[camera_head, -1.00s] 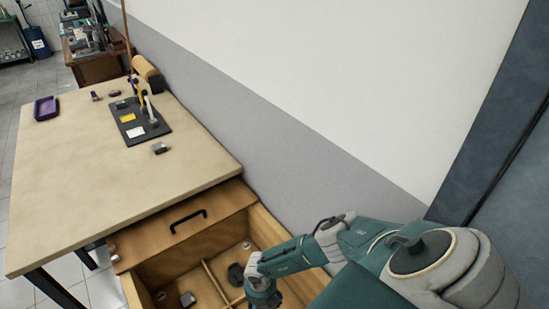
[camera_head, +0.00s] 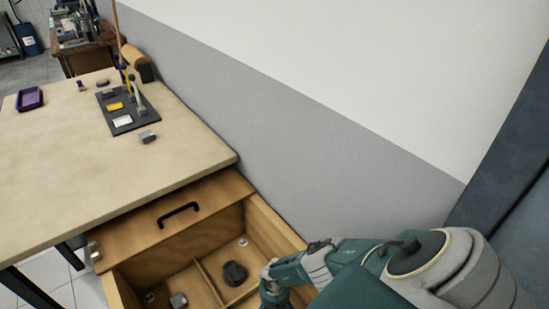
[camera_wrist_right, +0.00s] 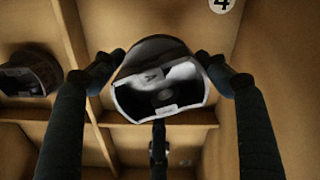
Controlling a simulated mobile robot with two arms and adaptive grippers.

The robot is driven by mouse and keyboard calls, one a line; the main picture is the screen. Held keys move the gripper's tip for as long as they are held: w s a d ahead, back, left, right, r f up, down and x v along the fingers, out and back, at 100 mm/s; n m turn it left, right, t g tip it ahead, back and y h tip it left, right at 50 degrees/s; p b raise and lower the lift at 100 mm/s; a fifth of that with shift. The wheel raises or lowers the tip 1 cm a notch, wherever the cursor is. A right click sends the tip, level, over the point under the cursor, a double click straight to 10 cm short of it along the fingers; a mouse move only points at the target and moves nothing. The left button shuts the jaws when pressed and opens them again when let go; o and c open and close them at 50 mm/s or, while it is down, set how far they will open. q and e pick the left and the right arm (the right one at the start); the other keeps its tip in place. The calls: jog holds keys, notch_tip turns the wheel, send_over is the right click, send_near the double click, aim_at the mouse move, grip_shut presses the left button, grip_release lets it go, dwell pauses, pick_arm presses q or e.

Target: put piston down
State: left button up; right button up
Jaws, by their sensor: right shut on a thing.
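The piston (camera_wrist_right: 160,88), dark-topped with a shiny silver face and a small letter tag, sits between the fingers of my right gripper (camera_wrist_right: 161,60) in the right wrist view. The gripper is shut on it, over a compartment of the open wooden drawer (camera_head: 205,238). I cannot tell whether the piston touches the drawer floor. In the head view my right gripper (camera_head: 274,294) is at the bottom edge, at the drawer's right side, with its fingers and the piston hidden or cut off. My left gripper is not in view.
A similar dark piston (camera_head: 234,273) lies in the compartment to the left, also in the wrist view (camera_wrist_right: 28,75). A grey metal block (camera_head: 178,300) lies in another compartment. Thin dividers (camera_head: 208,283) separate them. The workbench (camera_head: 120,170) behind is mostly clear.

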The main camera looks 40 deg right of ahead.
notch_tip(320, 180, down, 3)
jog(key=shift+r+b, duration=0.1)
jog(key=shift+b, duration=0.65)
notch_tip(320, 180, down, 4)
jog(key=b, duration=0.4)
jog(key=shift+f, duration=0.2)
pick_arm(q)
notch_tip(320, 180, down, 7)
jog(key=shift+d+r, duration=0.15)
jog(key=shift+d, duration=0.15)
pick_arm(e)
jog(key=shift+r, duration=0.15)
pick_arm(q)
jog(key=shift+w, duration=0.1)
pick_arm(e)
jog(key=shift+f, duration=0.2)
jog(key=o, duration=1.5)
jog(key=shift+r, duration=0.1)
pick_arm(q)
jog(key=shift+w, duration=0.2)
pick_arm(e)
jog(key=shift+o, duration=0.2)
pick_arm(q)
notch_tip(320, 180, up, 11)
jog(key=p, duration=1.1)
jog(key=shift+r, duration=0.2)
pick_arm(e)
notch_tip(320, 180, up, 12)
jog(key=shift+r, duration=0.1)
